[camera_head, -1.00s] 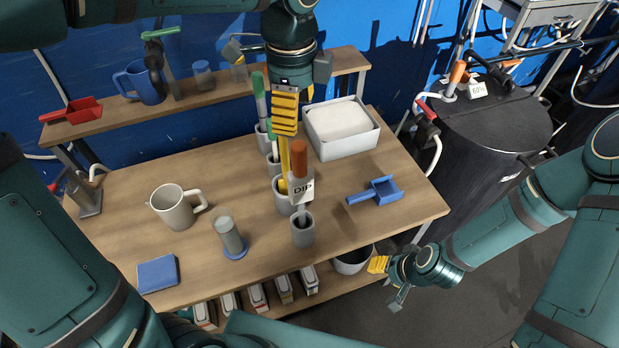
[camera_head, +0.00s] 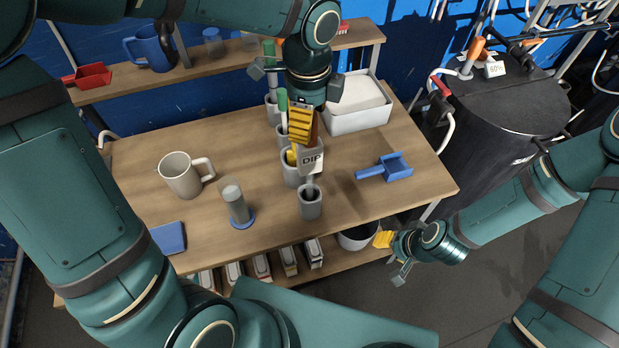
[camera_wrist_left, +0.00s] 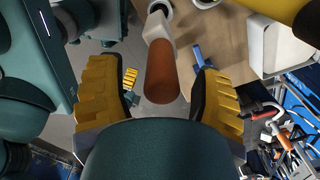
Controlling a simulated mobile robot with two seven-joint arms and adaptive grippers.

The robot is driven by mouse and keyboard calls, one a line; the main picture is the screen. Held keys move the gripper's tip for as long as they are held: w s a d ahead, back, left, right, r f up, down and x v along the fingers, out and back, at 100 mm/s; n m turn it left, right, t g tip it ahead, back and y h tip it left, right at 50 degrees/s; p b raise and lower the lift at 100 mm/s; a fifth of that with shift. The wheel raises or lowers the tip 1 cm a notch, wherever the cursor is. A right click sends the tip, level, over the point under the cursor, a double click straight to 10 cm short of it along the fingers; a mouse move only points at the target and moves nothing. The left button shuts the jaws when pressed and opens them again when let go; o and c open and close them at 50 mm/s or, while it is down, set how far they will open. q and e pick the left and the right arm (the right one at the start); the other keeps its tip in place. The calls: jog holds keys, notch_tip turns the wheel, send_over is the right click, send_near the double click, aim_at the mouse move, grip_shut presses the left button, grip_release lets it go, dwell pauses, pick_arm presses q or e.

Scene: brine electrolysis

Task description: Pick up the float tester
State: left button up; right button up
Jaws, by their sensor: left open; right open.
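A tool with a brown handle and a grey "DIP" tag (camera_head: 311,160) stands upright in a grey holder (camera_head: 310,206) at the table's front. No label says float tester, so I cannot be sure this is it. My left gripper (camera_head: 303,137) is directly above it, pointing down, and hides most of the handle. In the left wrist view, the brown handle (camera_wrist_left: 162,78) points up between the two open yellow fingers, with a gap on both sides. My right gripper (camera_head: 391,257) is open and empty, low beyond the table's front right edge.
Behind the tool stand grey holders with green-handled tools (camera_head: 283,105) and a yellow one (camera_head: 291,157). A blue scoop (camera_head: 388,168), white tub (camera_head: 358,116), beige mug (camera_head: 180,178), clear cylinder (camera_head: 236,204) and blue pad (camera_head: 168,237) are on the table. A black tank (camera_head: 505,115) stands right.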

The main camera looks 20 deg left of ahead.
aim_at(310, 158)
pick_arm(q)
jog(key=shift+f, duration=1.55)
jog(key=shift+o, duration=0.2)
grip_shut()
jog(key=shift+r, duration=0.1)
